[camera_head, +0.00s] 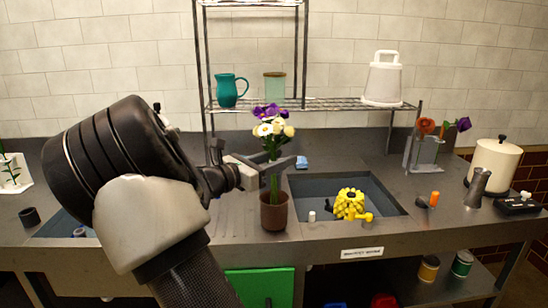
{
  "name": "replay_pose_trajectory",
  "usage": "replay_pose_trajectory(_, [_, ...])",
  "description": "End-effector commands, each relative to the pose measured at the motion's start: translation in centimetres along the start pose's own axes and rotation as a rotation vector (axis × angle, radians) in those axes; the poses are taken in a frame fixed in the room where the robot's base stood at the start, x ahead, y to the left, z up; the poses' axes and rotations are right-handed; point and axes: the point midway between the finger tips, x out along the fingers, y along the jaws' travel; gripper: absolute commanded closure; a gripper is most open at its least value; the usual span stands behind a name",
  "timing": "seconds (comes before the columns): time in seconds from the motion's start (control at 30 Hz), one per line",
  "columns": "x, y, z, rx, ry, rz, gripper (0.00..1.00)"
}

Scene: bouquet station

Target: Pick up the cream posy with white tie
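A bouquet of cream, white and purple flowers (272,128) stands upright with green stems (275,188) in a brown pot (273,213) at the counter's front. The cream blooms are its lower, front part; I cannot make out a white tie, or whether the cream and purple flowers are separate bunches. My gripper (275,168) reaches in from the left at stem height, just below the blooms and above the pot. Its grey fingers overlap the stems in this view. I cannot tell whether they touch or grip them.
A sink (325,188) to the right has yellow flowers (349,204) at its front. A wire shelf (330,104) stands behind, holding a teal jug (229,90). A grey holder (424,152) with orange and purple flowers stands right. A small white cylinder (311,216) is near the pot.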

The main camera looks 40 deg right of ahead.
Motion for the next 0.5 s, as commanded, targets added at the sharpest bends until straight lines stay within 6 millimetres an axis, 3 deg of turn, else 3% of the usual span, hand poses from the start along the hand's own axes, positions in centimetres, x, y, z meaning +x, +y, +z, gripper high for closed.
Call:
replay_pose_trajectory(0.13, [2.0, 0.0, -0.1, 0.0, -0.001, 0.0, 0.6])
replay_pose_trajectory(0.37, [2.1, 0.0, 0.0, 0.0, 0.0, 0.0, 0.6])
replay_pose_trajectory(0.5, [2.1, 0.0, 0.0, 0.0, 0.0, 0.0, 0.84])
